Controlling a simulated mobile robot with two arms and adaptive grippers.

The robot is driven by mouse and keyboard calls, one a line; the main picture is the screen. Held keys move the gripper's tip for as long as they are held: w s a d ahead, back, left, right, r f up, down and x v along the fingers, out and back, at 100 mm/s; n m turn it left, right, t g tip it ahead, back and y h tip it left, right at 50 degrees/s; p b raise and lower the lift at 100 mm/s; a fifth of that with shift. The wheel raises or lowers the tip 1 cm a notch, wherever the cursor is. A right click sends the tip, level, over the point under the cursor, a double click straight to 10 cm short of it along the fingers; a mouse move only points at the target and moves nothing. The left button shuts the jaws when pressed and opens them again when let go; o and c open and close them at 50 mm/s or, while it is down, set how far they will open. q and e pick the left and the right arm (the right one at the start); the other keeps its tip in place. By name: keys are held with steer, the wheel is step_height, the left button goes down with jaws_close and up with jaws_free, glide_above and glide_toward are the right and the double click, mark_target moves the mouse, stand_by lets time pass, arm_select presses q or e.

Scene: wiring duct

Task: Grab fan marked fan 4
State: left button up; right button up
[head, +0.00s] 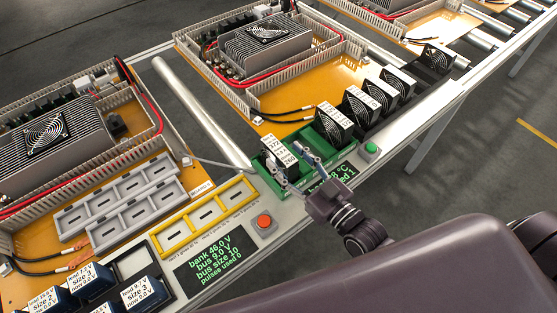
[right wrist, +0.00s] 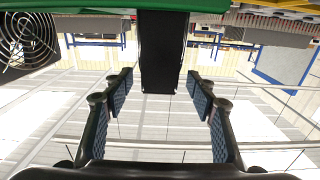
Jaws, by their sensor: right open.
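Several black fans with white labels stand in a row, among them one (head: 335,124) at the right end of the green tray (head: 291,184) and others (head: 361,106) (head: 383,94) behind it. Another black fan (head: 278,158) stands at the tray's left part; its label seems to read 272 and 260. I cannot read a "fan 4" mark. My right gripper (head: 297,163) is open beside this fan. In the right wrist view, a black block (right wrist: 163,50), seemingly this fan edge-on, lies between the open fingers (right wrist: 163,97), with gaps at both sides. My left gripper is not in view.
A neighbouring fan grille (right wrist: 25,38) is close at the left in the wrist view. A green button (head: 371,148), a red button (head: 264,222) and display panels (head: 212,262) line the front edge. A yellow slotted frame (head: 207,217) lies left of the tray.

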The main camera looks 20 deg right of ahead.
mark_target(279, 150)
steer(key=x, duration=0.3)
steer(key=shift+w+p, duration=0.2)
steer(key=shift+p, duration=0.1)
steer(key=shift+w+a+f, duration=0.1)
steer(key=shift+w, duration=0.1)
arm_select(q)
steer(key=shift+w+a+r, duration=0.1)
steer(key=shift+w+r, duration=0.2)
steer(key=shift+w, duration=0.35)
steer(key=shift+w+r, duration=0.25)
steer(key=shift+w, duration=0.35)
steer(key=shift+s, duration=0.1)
arm_select(e)
steer(key=shift+c, duration=0.2)
steer(key=c, duration=0.5)
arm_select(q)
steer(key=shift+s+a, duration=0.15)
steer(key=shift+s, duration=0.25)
arm_select(e)
jaws_close()
